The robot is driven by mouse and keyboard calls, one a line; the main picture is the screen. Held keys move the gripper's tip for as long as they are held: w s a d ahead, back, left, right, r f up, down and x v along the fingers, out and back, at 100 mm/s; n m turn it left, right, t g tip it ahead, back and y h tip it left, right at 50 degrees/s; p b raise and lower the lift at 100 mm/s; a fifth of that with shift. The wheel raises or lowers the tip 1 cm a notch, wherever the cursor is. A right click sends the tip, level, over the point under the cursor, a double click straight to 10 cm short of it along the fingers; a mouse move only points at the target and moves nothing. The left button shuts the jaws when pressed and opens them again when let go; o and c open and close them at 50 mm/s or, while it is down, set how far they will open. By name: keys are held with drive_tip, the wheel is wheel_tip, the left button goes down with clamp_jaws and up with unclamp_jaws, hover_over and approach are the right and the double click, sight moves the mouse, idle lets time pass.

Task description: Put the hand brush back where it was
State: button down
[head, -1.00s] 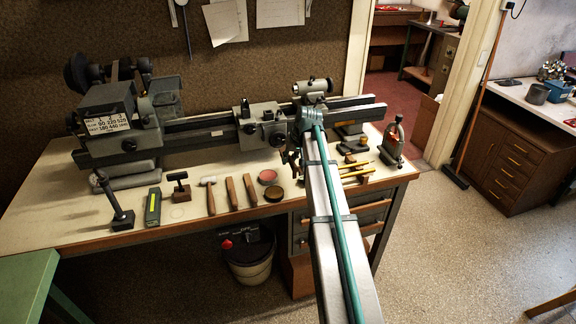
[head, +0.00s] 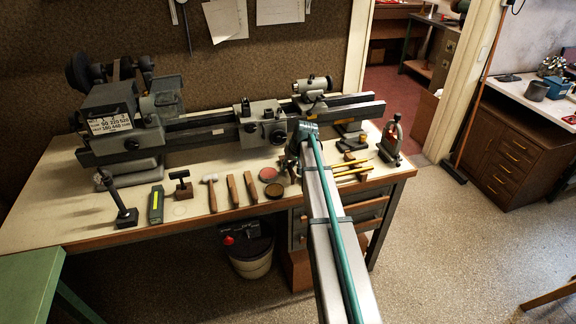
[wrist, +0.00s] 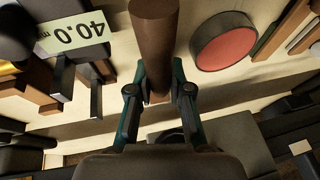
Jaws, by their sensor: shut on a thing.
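My gripper (wrist: 157,82) is shut on a brown rounded handle, which I take to be the hand brush (wrist: 153,35). In the head view my gripper (head: 293,162) is over the right half of the bench, just right of the red-topped round tin (head: 268,174). My arm partly hides it there, and the brush is not clear. Whether the brush touches the bench I cannot tell.
The red tin also shows right of the handle in the wrist view (wrist: 226,41). In the head view, the lathe (head: 250,130) stands behind, wooden-handled tools (head: 232,190) left, a grey clamp-like device (head: 391,142) right.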

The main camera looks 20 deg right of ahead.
drive_tip(key=shift+f, duration=0.2)
drive_tip(key=c, duration=1.1)
unclamp_jaws()
drive_tip(key=shift+r, duration=0.1)
drive_tip(key=b+v, duration=0.3)
drive_tip(key=v, duration=0.9)
drive_tip(key=shift+d+r, duration=0.1)
drive_tip(key=shift+r, duration=0.05)
